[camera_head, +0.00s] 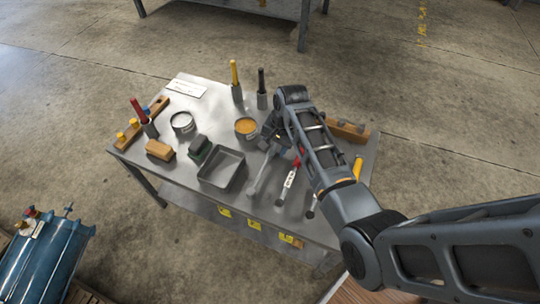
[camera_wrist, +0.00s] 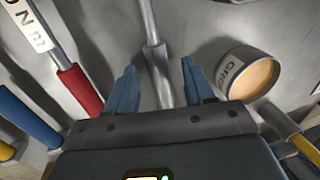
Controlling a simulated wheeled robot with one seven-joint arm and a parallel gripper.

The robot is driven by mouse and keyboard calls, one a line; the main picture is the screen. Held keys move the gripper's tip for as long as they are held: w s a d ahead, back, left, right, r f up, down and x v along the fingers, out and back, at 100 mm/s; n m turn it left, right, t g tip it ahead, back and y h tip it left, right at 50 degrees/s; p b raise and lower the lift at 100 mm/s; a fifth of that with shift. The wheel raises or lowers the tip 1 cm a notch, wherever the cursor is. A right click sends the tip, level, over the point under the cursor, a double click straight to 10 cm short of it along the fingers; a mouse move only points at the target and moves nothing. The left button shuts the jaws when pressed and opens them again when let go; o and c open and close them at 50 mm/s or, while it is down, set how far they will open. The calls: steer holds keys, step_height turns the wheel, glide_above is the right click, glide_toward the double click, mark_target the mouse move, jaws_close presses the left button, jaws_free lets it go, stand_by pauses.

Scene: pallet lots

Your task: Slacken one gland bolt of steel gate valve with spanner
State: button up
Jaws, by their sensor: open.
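My gripper (camera_head: 271,136) is open and low over the steel table, near its right side. In the wrist view, its two blue-grey fingers (camera_wrist: 159,78) stand apart on either side of a plain grey metal bar (camera_wrist: 151,30), which looks like the spanner's shank. The fingers are not closed on it. In the head view, this grey tool (camera_head: 262,175) lies on the table, its far end hidden by my gripper. A red-handled tool (camera_wrist: 80,90) with a white lettered label lies left of the fingers in the wrist view. I cannot make out the steel gate valve.
The table (camera_head: 185,183) holds a grey tray (camera_head: 222,168), an orange-filled tin (camera_head: 246,127), another tin (camera_head: 182,122), a wooden block (camera_head: 160,149) and several upright handled tools. The orange-filled tin (camera_wrist: 247,73) is close right of my fingers. Blue equipment (camera_head: 42,260) stands lower left.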

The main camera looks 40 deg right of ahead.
steer(key=shift+c, duration=0.3)
jaws_close()
stand_by(0.3)
